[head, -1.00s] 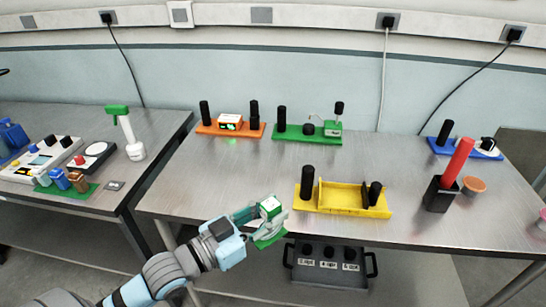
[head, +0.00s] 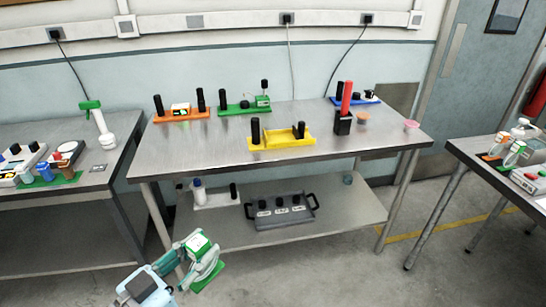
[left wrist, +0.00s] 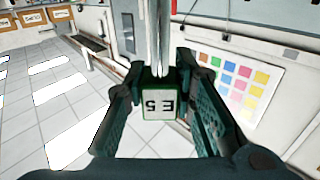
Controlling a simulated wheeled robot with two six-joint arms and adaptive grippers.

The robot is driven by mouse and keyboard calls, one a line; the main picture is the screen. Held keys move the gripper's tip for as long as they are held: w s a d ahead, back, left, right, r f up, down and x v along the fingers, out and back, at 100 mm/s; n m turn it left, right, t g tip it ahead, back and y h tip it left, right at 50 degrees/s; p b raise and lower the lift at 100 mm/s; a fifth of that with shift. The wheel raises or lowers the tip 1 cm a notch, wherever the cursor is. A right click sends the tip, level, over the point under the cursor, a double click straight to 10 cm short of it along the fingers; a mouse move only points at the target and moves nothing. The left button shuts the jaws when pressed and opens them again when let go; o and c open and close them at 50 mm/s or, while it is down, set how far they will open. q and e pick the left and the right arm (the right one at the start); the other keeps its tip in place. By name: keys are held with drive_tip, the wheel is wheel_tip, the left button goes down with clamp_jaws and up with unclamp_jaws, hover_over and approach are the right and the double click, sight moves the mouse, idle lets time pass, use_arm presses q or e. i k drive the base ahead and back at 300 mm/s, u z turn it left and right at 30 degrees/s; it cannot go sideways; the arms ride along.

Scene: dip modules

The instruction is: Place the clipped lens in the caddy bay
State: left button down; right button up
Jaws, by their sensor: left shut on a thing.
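My left gripper (head: 200,262) is at the bottom of the head view, in front of the middle table and apart from it. It is shut on a green and white block (head: 197,243), with a green plate-like part below. In the left wrist view the block (left wrist: 160,105) sits between both fingers and shows a white label with dark characters. I cannot tell whether this is the clipped lens. A grey caddy (head: 281,223) with two side handles, black round parts and several white labels stands on the table's lower shelf. My right gripper is out of view.
The table top (head: 215,145) carries a yellow fixture (head: 280,143), an orange one (head: 185,116), a green one (head: 245,109) and a red-topped black holder (head: 343,122). A white fixture (head: 213,201) stands left of the caddy. Side tables stand left and right. Floor in front is clear.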

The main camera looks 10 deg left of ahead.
sight(274, 141)
drive_tip(key=z, duration=0.75)
drive_tip(key=i, duration=0.35)
drive_tip(key=z, duration=0.75)
drive_tip(key=i, duration=0.8)
drive_tip(key=u, duration=0.05)
